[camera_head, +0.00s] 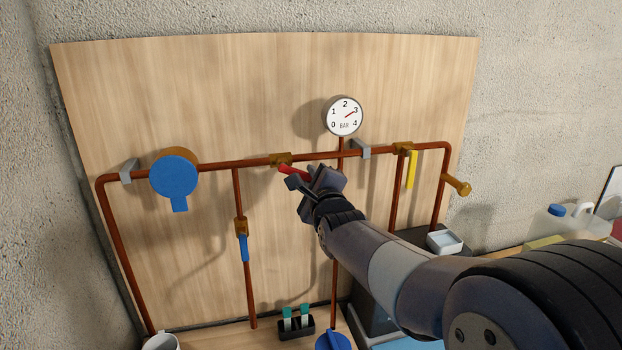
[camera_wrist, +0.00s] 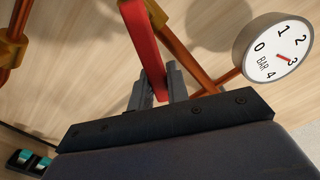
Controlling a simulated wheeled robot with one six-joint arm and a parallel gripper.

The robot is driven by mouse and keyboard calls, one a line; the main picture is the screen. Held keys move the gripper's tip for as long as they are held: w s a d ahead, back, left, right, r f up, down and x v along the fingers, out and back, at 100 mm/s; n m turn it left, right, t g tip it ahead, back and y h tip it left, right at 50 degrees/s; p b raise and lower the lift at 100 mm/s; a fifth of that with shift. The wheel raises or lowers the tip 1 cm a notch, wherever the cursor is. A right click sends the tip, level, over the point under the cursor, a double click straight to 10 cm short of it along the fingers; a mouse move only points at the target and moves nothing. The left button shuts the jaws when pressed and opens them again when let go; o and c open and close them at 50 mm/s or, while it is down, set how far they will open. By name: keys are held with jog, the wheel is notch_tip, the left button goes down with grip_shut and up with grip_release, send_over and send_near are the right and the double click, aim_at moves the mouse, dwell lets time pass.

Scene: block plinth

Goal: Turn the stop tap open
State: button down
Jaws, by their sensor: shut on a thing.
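A red lever (camera_head: 289,169) sits on a brass valve (camera_head: 281,159) in the horizontal copper pipe, on the wooden panel. It slants right and a little down from the valve, at an angle to the pipe. My gripper (camera_head: 303,182) is shut on the outer part of this lever. No label shows which tap is the stop tap.
A dial gauge (camera_head: 344,116) reads near 3, up and right of my gripper. A blue lever (camera_head: 243,248) and a yellow lever (camera_head: 412,169) hang down. A large blue round fitting (camera_head: 174,177) is at left. A dark holder (camera_head: 297,327) stands below.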

jog(key=shift+d+r+n+b, duration=0.15)
jog(key=shift+n+b, duration=0.45)
jog(key=shift+b, duration=0.4)
jog(key=shift+r+n+b, duration=0.25)
jog(key=shift+n+b, duration=0.35)
jog(key=shift+d+r+n+b, duration=0.1)
jog(key=shift+r+n+b, duration=0.05)
jog(key=shift+r+n, duration=0.55)
jog(key=shift+d+r+n+b, duration=0.15)
jog(key=shift+r+n, duration=0.2)
jog(key=shift+n, duration=0.55)
jog(key=shift+a, duration=0.1)
jog(key=c, duration=1.4)
grip_release()
jog(key=shift+o, duration=0.2)
jog(key=s+d+b, duration=0.1)
jog(key=s+d, duration=0.1)
jog(key=s, duration=0.8)
jog(key=shift+s, duration=0.25)
